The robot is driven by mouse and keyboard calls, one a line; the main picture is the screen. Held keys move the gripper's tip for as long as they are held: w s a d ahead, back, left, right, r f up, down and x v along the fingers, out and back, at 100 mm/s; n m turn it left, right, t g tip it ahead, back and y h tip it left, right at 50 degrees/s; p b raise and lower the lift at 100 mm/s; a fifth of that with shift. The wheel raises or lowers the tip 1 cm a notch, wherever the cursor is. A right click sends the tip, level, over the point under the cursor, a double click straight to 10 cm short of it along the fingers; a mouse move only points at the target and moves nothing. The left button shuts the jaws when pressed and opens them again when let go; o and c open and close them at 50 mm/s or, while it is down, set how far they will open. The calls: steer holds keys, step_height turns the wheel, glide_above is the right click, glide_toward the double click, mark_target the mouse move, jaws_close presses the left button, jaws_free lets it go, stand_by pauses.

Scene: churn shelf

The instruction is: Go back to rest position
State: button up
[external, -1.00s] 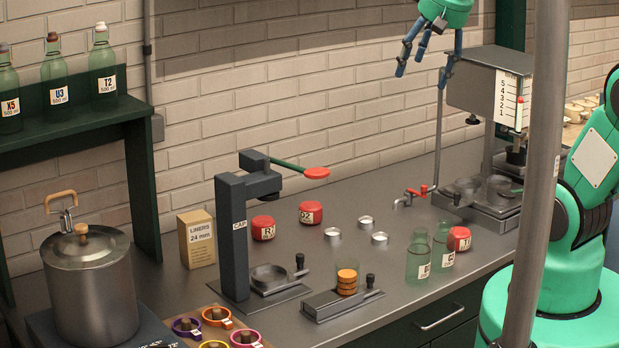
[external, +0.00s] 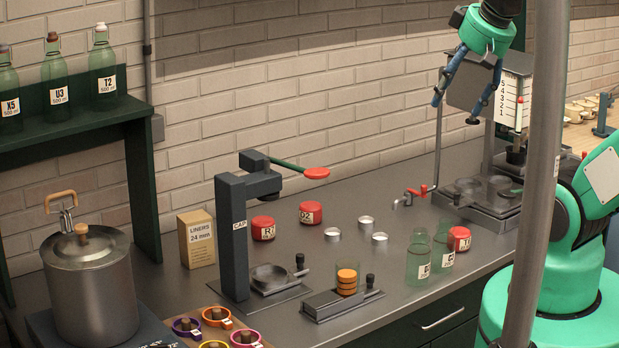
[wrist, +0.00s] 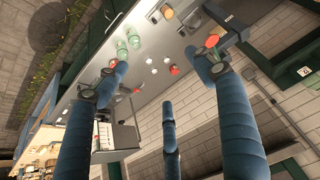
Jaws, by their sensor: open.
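My gripper (external: 456,98) is at the upper right in the external view, high above the counter (external: 390,270) in front of the dispenser with the number scale (external: 512,105). Its blue fingers are spread apart and nothing is between them. The wrist view shows the fingers (wrist: 165,125) open, with the counter and its items well beyond them. My arm is partly hidden by a grey post in the external view.
Below stand green glass jars (external: 418,256), red lids (external: 310,212), a capping press (external: 236,235) and a liners box (external: 197,238). A steel pot (external: 90,290) is at left. A grey post (external: 540,180) stands in front of my arm. The air around the gripper is clear.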

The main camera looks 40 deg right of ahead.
step_height(320, 180, down, 11)
steer(key=b, duration=1.1)
steer(key=shift+f, duration=0.15)
steer(key=shift+o, duration=0.3)
steer(key=o, duration=0.7)
steer(key=shift+o, duration=0.2)
steer(key=shift+w, duration=0.1)
